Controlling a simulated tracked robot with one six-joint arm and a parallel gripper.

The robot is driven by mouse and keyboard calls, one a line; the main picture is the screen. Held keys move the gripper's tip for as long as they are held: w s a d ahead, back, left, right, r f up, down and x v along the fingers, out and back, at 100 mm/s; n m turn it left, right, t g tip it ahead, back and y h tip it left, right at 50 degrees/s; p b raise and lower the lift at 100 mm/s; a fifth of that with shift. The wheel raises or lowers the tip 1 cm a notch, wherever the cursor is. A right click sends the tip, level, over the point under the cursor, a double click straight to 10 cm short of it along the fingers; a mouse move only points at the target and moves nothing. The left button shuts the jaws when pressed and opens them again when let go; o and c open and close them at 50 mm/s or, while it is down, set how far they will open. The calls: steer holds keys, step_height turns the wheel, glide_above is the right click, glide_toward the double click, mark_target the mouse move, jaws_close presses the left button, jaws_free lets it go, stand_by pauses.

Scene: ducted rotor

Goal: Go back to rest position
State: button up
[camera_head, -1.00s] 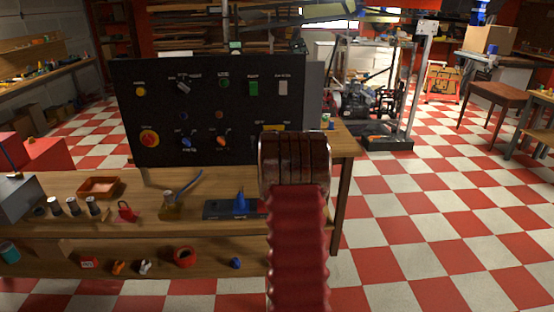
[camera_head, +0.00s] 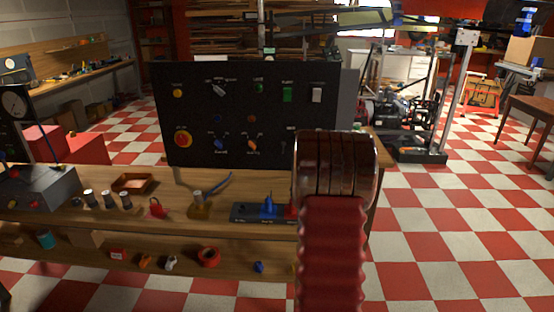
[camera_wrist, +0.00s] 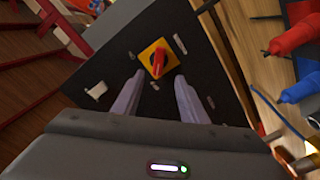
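In the wrist view, my gripper (camera_wrist: 156,98) has its two pale fingers well apart with nothing between them. Beyond the fingertips is a dark panel face with a red knob on a yellow plate (camera_wrist: 158,60); the fingers look apart from it. In the head view, my arm, with its red ribbed sleeve, rises at centre right, and the gripper is hidden behind it. The black control panel (camera_head: 205,115) stands upright on the wooden bench (camera_head: 160,235), with buttons, switches and knobs on its face. My arm covers its lower right part.
On the bench are an orange tray (camera_head: 133,183), a red padlock (camera_head: 157,208), a blue cone-shaped piece (camera_head: 269,204) and a grey box (camera_head: 45,188). The lower shelf holds a red tape roll (camera_head: 209,257). Checkered floor (camera_head: 440,230) to the right is clear.

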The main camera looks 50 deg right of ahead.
stand_by(0.3)
step_height(320, 180, down, 11)
steer(key=s+a+m+g+y, duration=0.3)
steer(key=y, duration=0.1)
steer(key=s+a+f+m+g+y, duration=0.1)
steer(key=s+a+f+g+y, duration=0.15)
steer(key=a, duration=0.65)
steer(key=s+a+r+n+y, duration=0.1)
steer(key=s+a+r, duration=0.4)
steer(key=a, duration=1)
steer(key=s+a+r+n+y, duration=0.2)
steer(key=s+a+r, duration=0.3)
steer(key=a, duration=1)
steer(key=s+a+r+n+y, duration=0.1)
steer(key=s+a+r+y, duration=0.3)
steer(key=a, duration=1.2)
step_height(320, 180, up, 3)
steer(key=shift+s+r+n+g, duration=0.2)
steer(key=shift+s+n+g, duration=0.15)
steer(key=shift+s, duration=0.4)
steer(key=shift+c, duration=1)
